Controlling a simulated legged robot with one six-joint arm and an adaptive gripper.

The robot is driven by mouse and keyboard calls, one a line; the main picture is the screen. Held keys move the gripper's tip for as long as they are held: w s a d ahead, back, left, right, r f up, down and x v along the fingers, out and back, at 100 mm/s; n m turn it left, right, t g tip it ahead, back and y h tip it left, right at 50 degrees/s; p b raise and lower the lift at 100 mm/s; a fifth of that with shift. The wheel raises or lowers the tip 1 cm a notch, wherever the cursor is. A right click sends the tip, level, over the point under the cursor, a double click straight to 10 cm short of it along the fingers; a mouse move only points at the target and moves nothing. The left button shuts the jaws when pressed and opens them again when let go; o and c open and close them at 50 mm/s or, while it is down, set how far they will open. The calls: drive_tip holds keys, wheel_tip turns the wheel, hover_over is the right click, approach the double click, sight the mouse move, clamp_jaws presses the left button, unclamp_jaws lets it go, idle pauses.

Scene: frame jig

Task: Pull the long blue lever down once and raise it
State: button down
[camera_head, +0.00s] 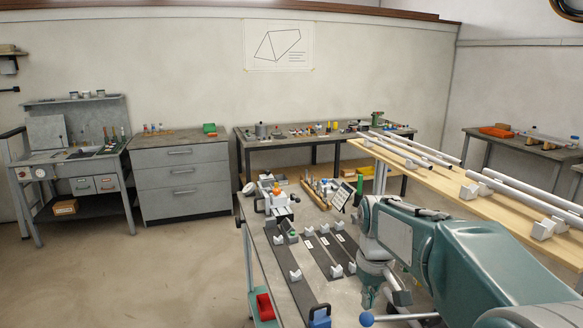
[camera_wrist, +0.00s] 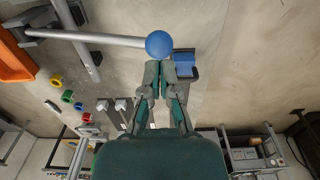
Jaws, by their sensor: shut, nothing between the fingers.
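The long lever shows in the wrist view as a grey rod (camera_wrist: 95,38) ending in a blue ball knob (camera_wrist: 158,44). The rod runs roughly level across the picture from the left to the knob. In the head view the blue knob (camera_head: 366,319) and part of its rod show at the bottom edge, below my gripper (camera_head: 371,299). In the wrist view my gripper (camera_wrist: 160,72) is shut and empty, with its fingertips right at the knob's near side. I cannot tell whether they touch it. The lever's pivot is not clear.
A blue block (camera_wrist: 185,62) on a dark mount is close right of the fingertips. An orange bin (camera_wrist: 14,60) and coloured rings (camera_wrist: 67,96) lie left. In the head view, a jig bench with dark rails (camera_head: 322,250) stands left of my arm, and a rack of pipes (camera_head: 515,190) right.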

wheel_tip(320, 180, down, 9)
idle(2.4)
drive_tip(key=shift+s+f, duration=0.15)
drive_tip(key=shift+f, duration=0.85)
idle(1.0)
drive_tip(key=shift+r, duration=0.1)
drive_tip(key=shift+r, duration=7)
drive_tip(key=s+f+m+t, duration=0.1)
drive_tip(key=s+m+t, duration=0.2)
drive_tip(key=s, duration=1.7)
drive_tip(key=t, duration=0.2)
drive_tip(key=shift+s+m+t, duration=0.3)
drive_tip(key=shift+s, duration=0.05)
